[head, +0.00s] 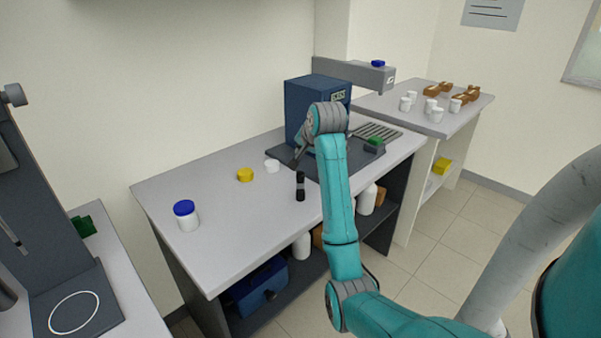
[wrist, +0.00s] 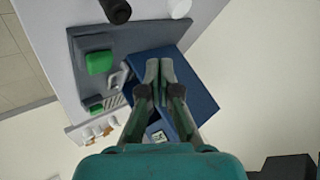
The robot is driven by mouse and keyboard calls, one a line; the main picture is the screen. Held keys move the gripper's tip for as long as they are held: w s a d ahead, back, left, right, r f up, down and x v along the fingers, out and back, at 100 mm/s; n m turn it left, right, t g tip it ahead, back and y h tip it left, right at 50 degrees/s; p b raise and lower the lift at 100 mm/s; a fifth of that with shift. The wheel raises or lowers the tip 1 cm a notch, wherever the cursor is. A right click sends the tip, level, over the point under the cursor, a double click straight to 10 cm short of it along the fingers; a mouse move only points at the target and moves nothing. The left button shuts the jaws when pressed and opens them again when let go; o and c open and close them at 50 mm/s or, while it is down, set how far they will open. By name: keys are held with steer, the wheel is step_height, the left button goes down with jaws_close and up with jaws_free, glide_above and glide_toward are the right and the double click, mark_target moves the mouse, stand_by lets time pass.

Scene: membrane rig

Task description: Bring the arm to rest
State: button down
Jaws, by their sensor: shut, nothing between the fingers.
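My teal arm reaches up across the right half of the head view and bends over the bench. My gripper (head: 297,160) hangs from its end near the front of the blue instrument (head: 308,96), and the arm hides part of it. In the wrist view my gripper (wrist: 160,66) is shut and empty, its two fingers side by side. The blue instrument (wrist: 203,101) lies behind the fingers in that view. I cannot tell whether the fingers touch anything.
On the bench (head: 240,210) are a blue-lidded jar (head: 187,215), a yellow lid (head: 245,175), a white cap (head: 272,166) and a black cylinder (head: 300,187). A side table (head: 468,115) holds several white cups.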

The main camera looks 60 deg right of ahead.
steer(key=shift+r, duration=0.85)
